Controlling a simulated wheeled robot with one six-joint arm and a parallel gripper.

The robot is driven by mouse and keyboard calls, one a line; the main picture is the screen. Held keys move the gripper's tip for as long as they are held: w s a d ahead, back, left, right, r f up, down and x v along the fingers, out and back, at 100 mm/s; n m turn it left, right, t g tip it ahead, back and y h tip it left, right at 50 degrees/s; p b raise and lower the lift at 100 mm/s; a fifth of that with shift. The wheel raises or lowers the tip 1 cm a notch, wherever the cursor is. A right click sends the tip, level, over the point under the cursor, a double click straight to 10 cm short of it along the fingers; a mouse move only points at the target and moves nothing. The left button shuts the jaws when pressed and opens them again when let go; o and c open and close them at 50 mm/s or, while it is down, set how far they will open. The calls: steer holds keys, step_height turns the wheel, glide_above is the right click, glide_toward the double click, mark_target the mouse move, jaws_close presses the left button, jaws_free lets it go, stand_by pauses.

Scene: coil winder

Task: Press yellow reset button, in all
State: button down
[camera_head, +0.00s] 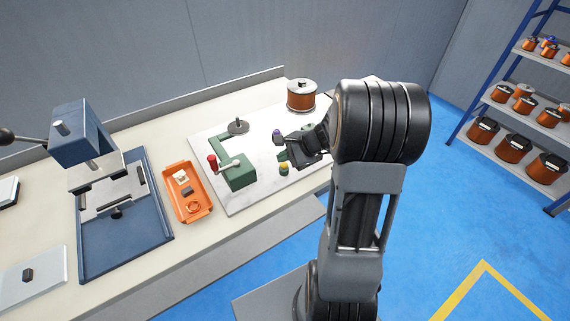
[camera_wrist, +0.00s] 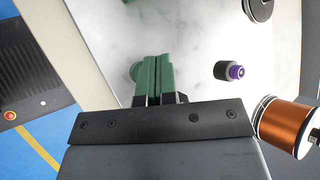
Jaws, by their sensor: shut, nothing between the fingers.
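The yellow reset button (camera_head: 284,166) sits on a short green round base on the white board, below and beside my gripper in the head view. My gripper (camera_head: 283,156) is shut and empty, its green fingertips close above the button. In the wrist view the shut fingers (camera_wrist: 154,58) cover most of a pale green round base (camera_wrist: 134,71); no yellow cap shows there. I cannot tell whether the fingertips touch the button.
A purple-topped knob (camera_head: 276,133) stands just behind my gripper. The green hand winder (camera_head: 238,172) with its red-knobbed crank is to the left. A copper coil (camera_head: 301,96) stands at the back. An orange tray (camera_head: 188,193) and blue press (camera_head: 122,215) are farther left.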

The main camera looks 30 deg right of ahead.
mark_target(284, 165)
steer(key=shift+f+b, duration=0.35)
steer(key=shift+f, duration=0.05)
steer(key=shift+f+b, duration=0.5)
steer(key=shift+f, duration=0.05)
stand_by(0.6)
steer(key=shift+r, duration=0.15)
stand_by(0.3)
steer(key=shift+r+p, duration=0.75)
steer(key=shift+r, duration=0.1)
steer(key=shift+r+p, duration=2)
steer(key=shift+r, duration=0.5)
